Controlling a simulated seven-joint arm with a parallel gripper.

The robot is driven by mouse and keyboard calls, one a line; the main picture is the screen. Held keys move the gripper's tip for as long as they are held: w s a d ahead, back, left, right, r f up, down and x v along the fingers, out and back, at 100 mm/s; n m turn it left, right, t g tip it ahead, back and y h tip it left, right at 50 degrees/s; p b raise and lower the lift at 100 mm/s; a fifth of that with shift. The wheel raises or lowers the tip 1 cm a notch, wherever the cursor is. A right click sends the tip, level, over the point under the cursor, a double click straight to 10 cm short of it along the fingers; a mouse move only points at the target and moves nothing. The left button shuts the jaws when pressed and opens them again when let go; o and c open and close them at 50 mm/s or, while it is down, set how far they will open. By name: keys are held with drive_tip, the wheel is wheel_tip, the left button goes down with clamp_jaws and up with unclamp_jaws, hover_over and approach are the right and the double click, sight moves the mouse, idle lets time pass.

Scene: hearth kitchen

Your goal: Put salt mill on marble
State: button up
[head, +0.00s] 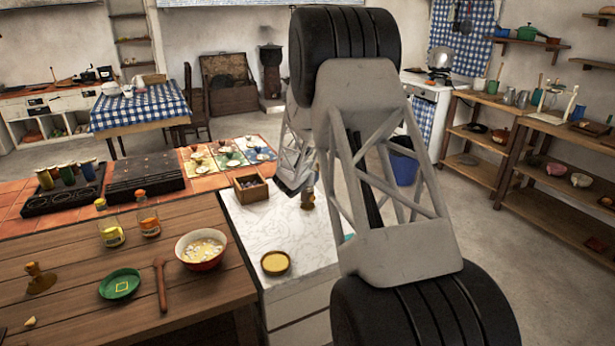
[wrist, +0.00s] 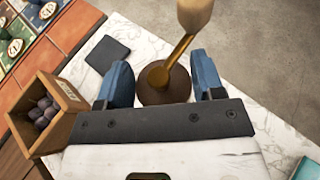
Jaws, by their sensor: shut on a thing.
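The salt mill (wrist: 164,84) shows in the wrist view from above as a round brown body with a bent brass crank and a pale wooden knob. My gripper (wrist: 163,88) has its blue fingers on both sides of the body and is shut on it. In the head view my gripper (head: 303,188) is partly hidden by my arm, and the lower part of the mill (head: 308,202) shows over the white marble (head: 245,232). The mill looks upright. I cannot tell whether its base touches the marble.
A wooden crate (wrist: 50,112) with dark round items stands left of the gripper. A dark flat square (wrist: 108,55) lies close by on the marble. A yellow dish (head: 275,262) sits nearer the front. Bottles and a red bowl (head: 201,250) stand on the wooden table.

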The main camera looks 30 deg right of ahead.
drive_tip(key=o, duration=1.5)
drive_tip(key=shift+f, duration=0.1)
drive_tip(key=shift+o, duration=0.2)
drive_tip(key=shift+v, duration=1.35)
drive_tip(key=v, duration=0.9)
drive_tip(key=shift+s+a, duration=0.1)
drive_tip(key=shift+a, duration=0.05)
drive_tip(key=shift+r, duration=0.25)
